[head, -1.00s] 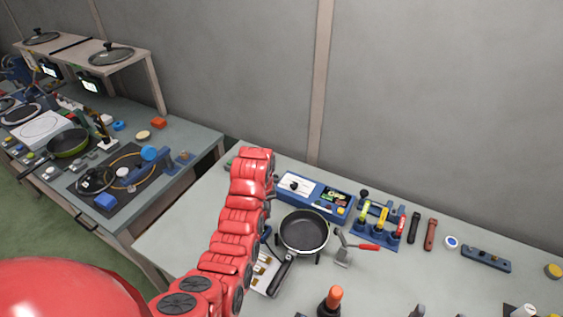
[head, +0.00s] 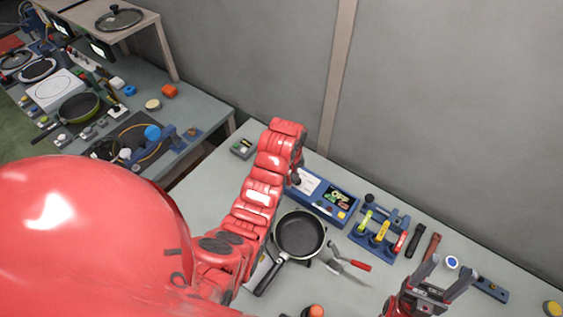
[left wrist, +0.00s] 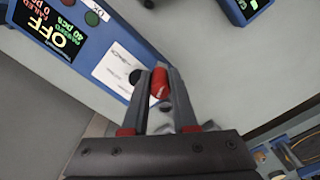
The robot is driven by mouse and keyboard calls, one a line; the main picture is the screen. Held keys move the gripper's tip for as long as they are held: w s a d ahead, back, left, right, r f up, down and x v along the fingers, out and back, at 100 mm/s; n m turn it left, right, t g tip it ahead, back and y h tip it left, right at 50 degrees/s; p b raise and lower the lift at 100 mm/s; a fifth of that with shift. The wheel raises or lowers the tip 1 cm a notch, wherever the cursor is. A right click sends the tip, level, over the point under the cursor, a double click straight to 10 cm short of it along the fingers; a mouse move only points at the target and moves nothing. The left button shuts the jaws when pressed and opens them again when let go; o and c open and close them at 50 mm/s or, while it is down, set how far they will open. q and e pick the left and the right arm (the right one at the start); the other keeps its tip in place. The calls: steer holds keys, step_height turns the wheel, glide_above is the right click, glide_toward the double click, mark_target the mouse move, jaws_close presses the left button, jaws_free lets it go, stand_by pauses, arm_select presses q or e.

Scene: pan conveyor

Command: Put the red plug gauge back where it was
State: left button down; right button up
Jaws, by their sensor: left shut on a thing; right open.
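My left gripper (left wrist: 161,78) is shut on a short red cylinder, which looks like the red plug gauge (left wrist: 159,86); its lower end is partly hidden between the fingers. In the left wrist view it is held over the edge of the blue box (left wrist: 88,62), beside a white label and a black knob. In the head view my left arm mostly hides this gripper. My right gripper (head: 446,276) is open and empty, to the right of the rack.
A black pan (head: 300,233) stands in front of the blue box, with a red-handled tool (head: 352,264) beside it. Black and brown handles (head: 431,247), a white-and-blue disc (head: 452,262) and a blue bar (head: 491,289) lie right of the rack. Another cluttered table stands left.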

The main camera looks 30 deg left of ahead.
arm_select(q)
steer(key=w+a+b, duration=0.1)
steer(key=w+a, duration=0.1)
steer(key=w+a+f+b, duration=0.1)
steer(key=w+a+b, duration=0.1)
steer(key=w, duration=0.1)
steer(key=shift+w+a+f, duration=0.1)
steer(key=shift+a, duration=0.3)
steer(key=w+a+f+b, duration=0.1)
steer(key=w+b, duration=0.1)
steer(key=b, duration=0.1)
steer(key=w+a+f+b, duration=0.2)
steer(key=b, duration=0.2)
steer(key=shift+a+f+b, duration=0.25)
steer(key=shift+a+b, duration=0.05)
steer(key=shift+f, duration=0.2)
steer(key=shift+w+r, duration=0.1)
